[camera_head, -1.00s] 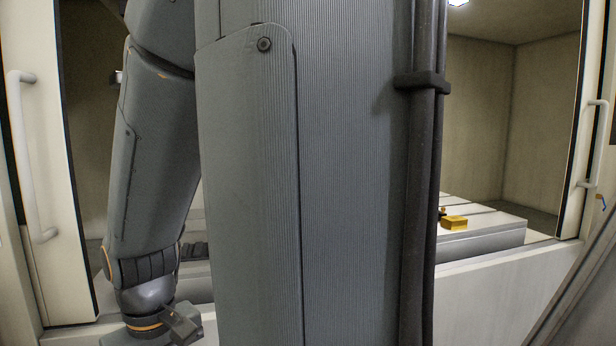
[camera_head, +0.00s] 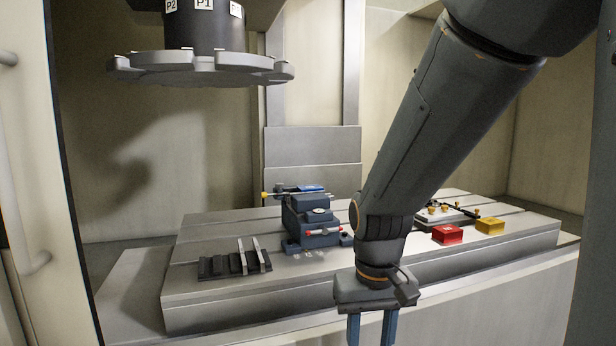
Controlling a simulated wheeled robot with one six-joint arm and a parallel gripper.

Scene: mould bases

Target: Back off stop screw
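A blue-grey vise-like fixture (camera_head: 312,215) stands upright on the slotted table, mid-picture. A thin rod with a yellow end (camera_head: 266,195) runs across its top, and a short red-ended bar (camera_head: 323,231) sits on its front. I cannot tell which part is the stop screw. My gripper (camera_head: 371,328) hangs in front of the table's front edge, right of and nearer than the fixture. Its two blue fingers are apart with nothing visible between them. The fingertips are cut off by the bottom edge.
The slotted table (camera_head: 220,290) bears a black rack with pale upright plates (camera_head: 235,260) at left. A red block (camera_head: 447,234), a yellow block (camera_head: 490,226) and a plate with dark clamps (camera_head: 440,213) lie at right. A tool carousel (camera_head: 200,68) hangs above left.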

